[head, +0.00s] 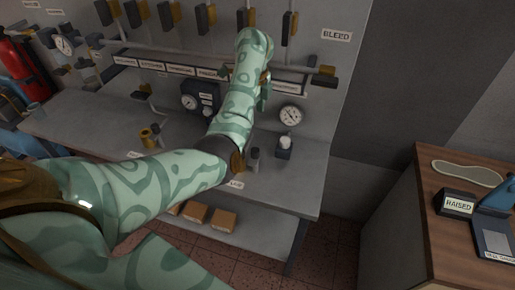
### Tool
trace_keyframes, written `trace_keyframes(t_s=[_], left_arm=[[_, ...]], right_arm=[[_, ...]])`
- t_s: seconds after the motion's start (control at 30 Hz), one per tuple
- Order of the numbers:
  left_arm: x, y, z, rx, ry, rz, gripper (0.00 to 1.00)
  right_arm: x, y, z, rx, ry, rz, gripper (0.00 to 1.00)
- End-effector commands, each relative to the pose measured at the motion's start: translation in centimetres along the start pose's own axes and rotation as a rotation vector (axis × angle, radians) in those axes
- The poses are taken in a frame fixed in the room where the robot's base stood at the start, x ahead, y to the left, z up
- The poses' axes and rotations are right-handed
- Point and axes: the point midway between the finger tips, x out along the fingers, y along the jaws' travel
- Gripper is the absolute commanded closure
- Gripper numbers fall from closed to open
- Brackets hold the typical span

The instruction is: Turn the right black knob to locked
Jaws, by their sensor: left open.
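My left arm reaches across the bench to the grey wall panel (347,32). My left gripper (262,88) is at the panel by the label strip, open, and mostly hidden behind my own forearm. I cannot see whether it touches anything. A black knob with a brass-coloured part (322,77) sits to the right of the gripper, apart from it, near the panel's right edge. A row of black and brass handles runs along the top, the rightmost one (289,24) above and right of the gripper. No lock marking is readable. My right gripper is not in view.
A round gauge (290,116) and a small white-topped device (285,145) are right of my forearm. The grey bench (297,190) has small boxes (195,212) on its lower shelf. A wooden-topped cabinet (425,190) stands right. A red extinguisher (24,68) is far left.

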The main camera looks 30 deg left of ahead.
Motion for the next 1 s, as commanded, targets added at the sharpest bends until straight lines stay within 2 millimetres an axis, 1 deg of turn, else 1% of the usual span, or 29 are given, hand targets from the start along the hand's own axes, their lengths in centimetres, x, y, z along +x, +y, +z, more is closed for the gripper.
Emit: trace_keyframes(t_s=[0.07,0.17,0.4,0.5,0.6,0.7,0.8,1.0], left_arm=[[0.9,0.0,-0.2,-0.002,0.010,0.003,0.50],[2.9,0.1,-0.1,-0.002,0.008,0.005,0.50],[9.1,0.1,-0.1,-0.001,0.005,0.005,0.50],[11.5,0.1,-0.1,-0.001,0.003,0.005,0.50],[13.5,0.1,-0.1,-0.001,0.003,0.004,0.50],[14.9,0.1,-0.1,-0.002,0.003,0.003,0.50],[15.8,0.1,-0.1,-0.002,0.003,0.003,0.50],[16.2,0.1,-0.1,-0.002,0.003,0.001,0.50]], right_arm=[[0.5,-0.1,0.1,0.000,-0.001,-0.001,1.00],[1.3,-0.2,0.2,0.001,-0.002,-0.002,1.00],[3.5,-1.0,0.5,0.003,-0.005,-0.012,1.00],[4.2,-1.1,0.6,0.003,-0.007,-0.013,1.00],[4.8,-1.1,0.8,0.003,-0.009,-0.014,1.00],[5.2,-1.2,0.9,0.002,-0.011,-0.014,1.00],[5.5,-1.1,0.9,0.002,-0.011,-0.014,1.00],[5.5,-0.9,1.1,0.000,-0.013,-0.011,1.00]])
